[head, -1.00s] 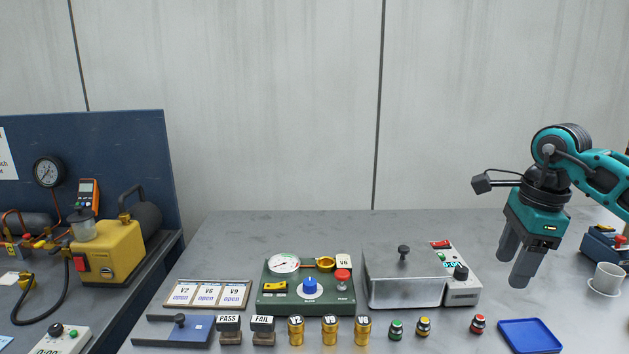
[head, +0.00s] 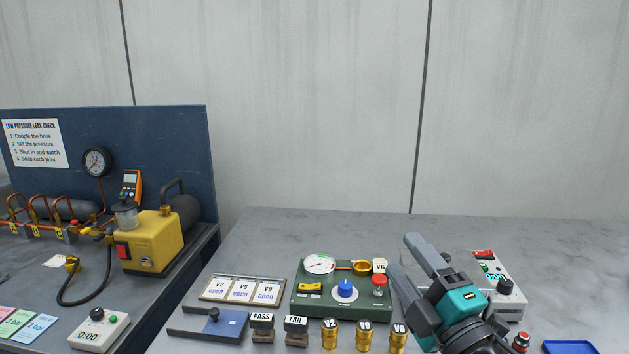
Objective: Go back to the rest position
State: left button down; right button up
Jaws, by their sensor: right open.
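My right gripper (head: 402,255) is in the lower right of the head view, a teal body with two grey fingers. Its fingers are apart with nothing between them, and they point up and left in the picture. It hides most of the silver box (head: 505,291), whose right end with a red switch and a display still shows. The fingers lie just right of the green gauge panel (head: 318,303); I cannot tell how high above the table they are. My left gripper is not in view.
The green panel carries a dial, a blue knob and a red button. In front stand PASS and FAIL stamps (head: 262,322), brass cylinders (head: 330,334) and a blue tray (head: 569,347). A card holder (head: 243,289) lies left. A yellow pump (head: 150,243) stands on the left bench.

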jog(key=s+d+f+m+g+h, duration=0.4)
jog(key=f+m, duration=0.3)
jog(key=f, duration=0.1)
jog(key=s+d+f+m+g+h, duration=0.45)
jog(key=f+m, duration=0.25)
jog(key=f, duration=0.2)
jog(key=s+a+f+m+g+y, duration=0.15)
jog(key=s+f+g, duration=0.25)
jog(key=s, duration=0.5)
jog(key=s+f+m+g, duration=0.3)
jog(key=s+f+g, duration=0.15)
jog(key=s, duration=0.35)
jog(key=w+a+f+t+y, duration=0.1)
jog(key=w+a+f+t, duration=0.2)
jog(key=w+f+t, duration=0.4)
jog(key=shift+w+f+n+t, duration=0.2)
jog(key=shift+f+n+t, duration=0.25)
jog(key=shift+f, duration=0.45)
